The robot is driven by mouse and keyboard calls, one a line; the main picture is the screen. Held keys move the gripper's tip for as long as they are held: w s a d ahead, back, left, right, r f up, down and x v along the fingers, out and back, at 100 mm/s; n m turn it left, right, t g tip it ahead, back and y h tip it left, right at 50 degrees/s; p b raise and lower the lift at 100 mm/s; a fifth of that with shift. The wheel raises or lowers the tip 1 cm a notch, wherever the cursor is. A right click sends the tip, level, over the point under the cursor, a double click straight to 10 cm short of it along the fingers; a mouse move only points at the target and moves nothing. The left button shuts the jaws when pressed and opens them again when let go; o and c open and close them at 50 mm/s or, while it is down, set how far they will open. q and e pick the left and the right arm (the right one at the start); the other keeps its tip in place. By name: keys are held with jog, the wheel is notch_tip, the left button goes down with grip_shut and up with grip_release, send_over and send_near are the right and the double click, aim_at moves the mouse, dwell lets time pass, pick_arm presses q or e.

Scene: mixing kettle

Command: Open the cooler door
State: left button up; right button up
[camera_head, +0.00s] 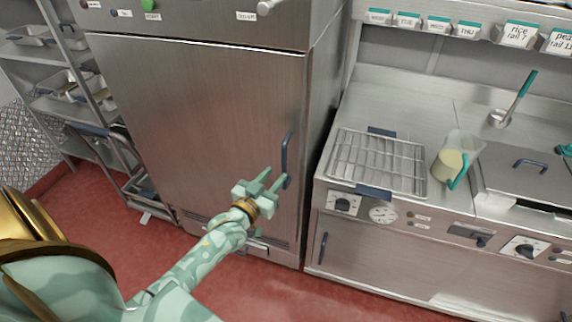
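The cooler is a tall brushed-steel cabinet, and its door (200,110) looks closed. A dark blue vertical handle (288,152) sits near the door's right edge. My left gripper (275,176) is pale green and reaches up from the lower left in front of the door. Its two fingers are apart, with nothing seen between them. The fingertips are close to the lower end of the handle; I cannot tell whether they touch it. My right gripper is not in view.
A steel counter right of the cooler holds a wire rack (378,160), a jug (456,160) and a ladle (512,102). A shelf unit (85,100) with trays stands close on the left. The red floor (270,295) before the cooler is clear apart from my arm.

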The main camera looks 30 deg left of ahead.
aim_at(283, 165)
pick_arm(q)
jog(key=w+b, duration=0.1)
jog(key=w, duration=0.5)
jog(key=shift+w+a, duration=0.15)
jog(key=shift+w, duration=0.05)
grip_shut()
